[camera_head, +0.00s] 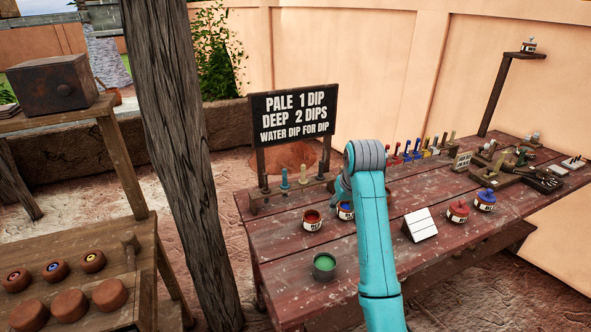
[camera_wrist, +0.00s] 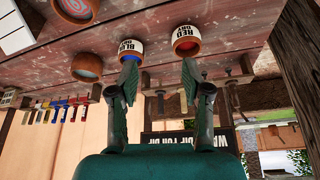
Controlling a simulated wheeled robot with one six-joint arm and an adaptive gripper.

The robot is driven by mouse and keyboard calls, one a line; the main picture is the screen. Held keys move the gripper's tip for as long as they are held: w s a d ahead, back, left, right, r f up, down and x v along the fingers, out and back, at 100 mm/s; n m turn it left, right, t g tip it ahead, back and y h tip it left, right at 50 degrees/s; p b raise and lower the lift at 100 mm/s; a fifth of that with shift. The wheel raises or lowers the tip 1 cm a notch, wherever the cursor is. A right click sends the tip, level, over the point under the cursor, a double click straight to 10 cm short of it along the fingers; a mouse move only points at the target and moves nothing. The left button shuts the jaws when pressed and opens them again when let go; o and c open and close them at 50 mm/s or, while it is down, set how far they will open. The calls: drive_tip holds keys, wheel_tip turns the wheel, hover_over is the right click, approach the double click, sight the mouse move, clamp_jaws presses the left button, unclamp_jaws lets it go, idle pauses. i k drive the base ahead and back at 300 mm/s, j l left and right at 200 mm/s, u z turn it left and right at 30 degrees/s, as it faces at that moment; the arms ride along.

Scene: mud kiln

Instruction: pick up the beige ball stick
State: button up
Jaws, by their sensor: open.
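A pale beige stick (camera_head: 303,174) stands upright in the small wooden rack (camera_head: 291,198) at the left back of the table in the head view. A teal stick (camera_head: 284,180) stands to its left, with a dark stick (camera_head: 264,184) further left. My gripper (camera_wrist: 158,76) is open and empty in the wrist view, its two fingers apart. In the head view my arm hides most of it, just right of the rack.
A red pot (camera_head: 312,221) and a blue pot (camera_head: 346,211) stand in front of the rack. A green cup (camera_head: 324,266) is nearer. A black sign (camera_head: 294,116) rises behind the rack. A wooden post (camera_head: 180,150) stands left of the table. Colored tools (camera_head: 407,152) line the back.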

sight(303, 181)
drive_tip(key=i+j, duration=0.2)
drive_tip(key=i, duration=0.2)
drive_tip(key=i+j, duration=0.2)
drive_tip(key=i, duration=0.2)
